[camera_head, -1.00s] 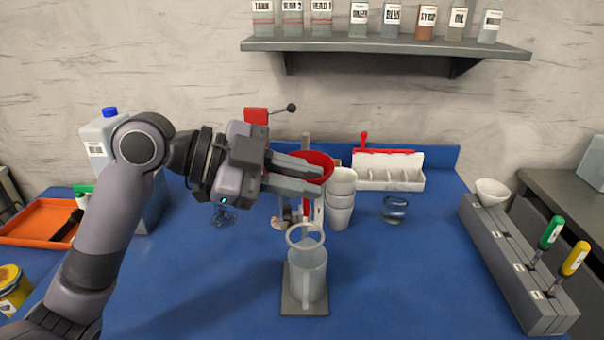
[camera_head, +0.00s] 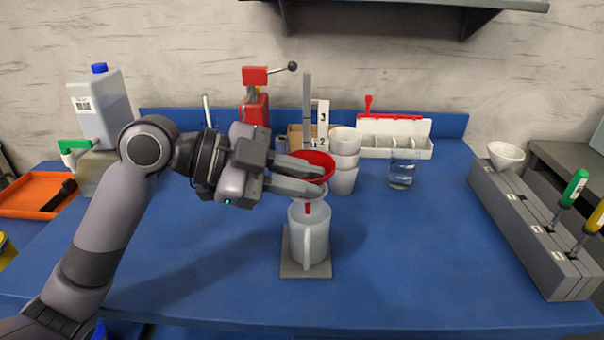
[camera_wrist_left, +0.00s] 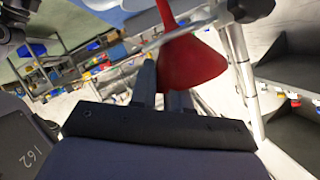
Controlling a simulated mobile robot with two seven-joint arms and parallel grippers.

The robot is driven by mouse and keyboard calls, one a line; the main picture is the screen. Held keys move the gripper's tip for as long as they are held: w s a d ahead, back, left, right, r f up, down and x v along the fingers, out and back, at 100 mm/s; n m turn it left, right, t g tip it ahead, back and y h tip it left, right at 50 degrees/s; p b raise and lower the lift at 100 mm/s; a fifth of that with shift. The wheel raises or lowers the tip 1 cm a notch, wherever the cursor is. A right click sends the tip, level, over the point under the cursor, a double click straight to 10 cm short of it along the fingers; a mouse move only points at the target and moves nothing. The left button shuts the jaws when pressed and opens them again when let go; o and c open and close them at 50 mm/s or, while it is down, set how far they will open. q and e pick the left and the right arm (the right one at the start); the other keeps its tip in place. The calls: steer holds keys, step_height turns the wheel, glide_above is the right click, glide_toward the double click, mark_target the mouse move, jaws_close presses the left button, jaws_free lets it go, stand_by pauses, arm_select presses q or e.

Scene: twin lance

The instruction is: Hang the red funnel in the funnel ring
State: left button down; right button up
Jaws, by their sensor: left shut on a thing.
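The red funnel (camera_head: 316,160) is upright above the clear jug (camera_head: 309,240), its spout (camera_head: 308,208) pointing down. My left gripper (camera_head: 322,182) is shut on the funnel near its rim. The funnel ring (camera_head: 324,193) is just below the fingers and over the jug, mostly hidden by them. The spout tip shows below the ring's level. In the left wrist view the red cone (camera_wrist_left: 190,65) is between the fingers, and a grey ring edge crosses it near the spout. I cannot tell whether the cone rests on the ring. My right gripper is not in view.
The jug stands on a grey base plate (camera_head: 305,270). Stacked white cups (camera_head: 344,160) are close right of the funnel, with a glass beaker (camera_head: 401,172) beyond. A red press (camera_head: 255,105) stands behind. The blue table is clear at front right.

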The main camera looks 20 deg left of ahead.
arm_select(q)
steer(key=shift+f, duration=0.1)
steer(key=c, duration=1)
jaws_free()
steer(key=shift+s+a, duration=0.2)
steer(key=shift+a, duration=0.3)
steer(key=v, duration=0.6)
steer(key=shift+s+b, duration=0.1)
steer(key=shift+b, duration=0.3)
steer(key=shift+s, duration=0.1)
